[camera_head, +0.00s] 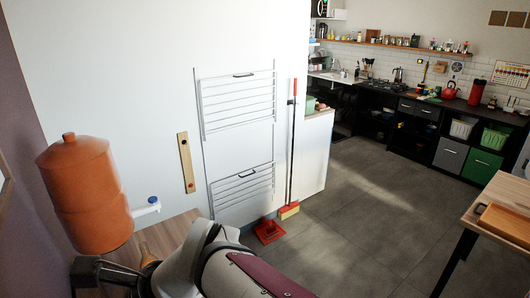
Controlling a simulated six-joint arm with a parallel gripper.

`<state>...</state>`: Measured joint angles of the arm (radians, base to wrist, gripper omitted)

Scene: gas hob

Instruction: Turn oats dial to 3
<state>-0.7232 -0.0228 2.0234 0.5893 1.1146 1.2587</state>
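No oats dial or number marking can be made out in the head view. A dark gas hob (385,86) appears small on the far counter, and no dials can be told apart on it. My gripper (108,274) is at the lower left, black, at the end of my white and grey arm. It is near a wooden surface (162,238) and below an orange clay vessel (85,195). The lower part of the gripper is cut off by the picture edge, and its finger gap is unclear. I see nothing held in it.
A white bracket with a blue knob (152,200) stands beside the clay vessel. Drying racks (238,100) hang on the white wall. A broom (290,208) and red dustpan (269,231) stand at its foot. A wooden table (510,195) is at right; the middle floor is clear.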

